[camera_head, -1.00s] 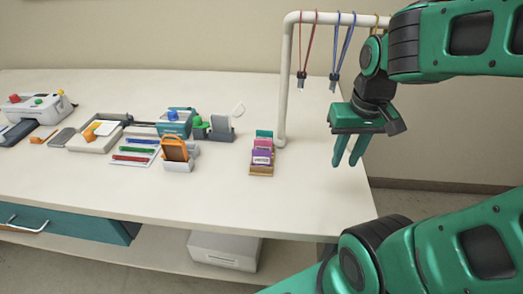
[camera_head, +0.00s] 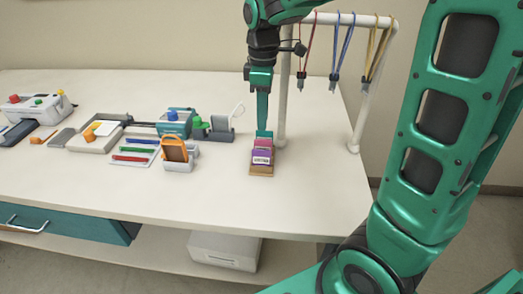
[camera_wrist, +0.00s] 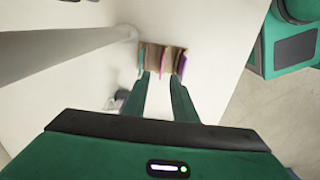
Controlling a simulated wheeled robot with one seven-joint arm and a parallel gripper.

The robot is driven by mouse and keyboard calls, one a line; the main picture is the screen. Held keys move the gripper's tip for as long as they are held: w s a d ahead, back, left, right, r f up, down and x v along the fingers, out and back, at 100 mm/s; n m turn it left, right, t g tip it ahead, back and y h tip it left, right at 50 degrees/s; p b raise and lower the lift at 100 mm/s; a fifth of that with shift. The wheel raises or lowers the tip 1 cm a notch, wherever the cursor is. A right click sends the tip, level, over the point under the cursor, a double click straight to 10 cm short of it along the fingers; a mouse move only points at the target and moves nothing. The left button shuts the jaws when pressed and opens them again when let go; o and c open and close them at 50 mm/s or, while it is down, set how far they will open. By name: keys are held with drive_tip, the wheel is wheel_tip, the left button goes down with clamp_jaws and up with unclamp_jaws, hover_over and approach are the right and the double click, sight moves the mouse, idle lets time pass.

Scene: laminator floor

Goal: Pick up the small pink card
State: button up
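The pink card (camera_head: 260,147) stands in a small brown card holder (camera_head: 261,171), between a teal card (camera_head: 264,134) at the back and a purple labelled card (camera_head: 262,157) in front. My gripper (camera_head: 262,124) points down over the back of the holder. In the wrist view the pink card (camera_wrist: 163,57) shows edge-on, with the purple card (camera_wrist: 181,63) to its right and the teal card (camera_wrist: 142,57) to its left. My gripper (camera_wrist: 161,75) is open there, its fingertips apart near the holder's lower edge. I cannot tell whether they touch any card.
A white rail (camera_head: 284,85) with hanging lanyards (camera_head: 345,50) stands just right of and behind the holder. An orange item in a stand (camera_head: 176,153) and a grey organizer (camera_head: 219,132) are to the left. The table (camera_head: 315,195) is clear at the right front.

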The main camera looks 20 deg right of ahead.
sight(263, 144)
drive_tip(key=f, duration=1)
drive_tip(key=shift+s, duration=0.2)
drive_tip(key=shift+c, duration=0.6)
clamp_jaws()
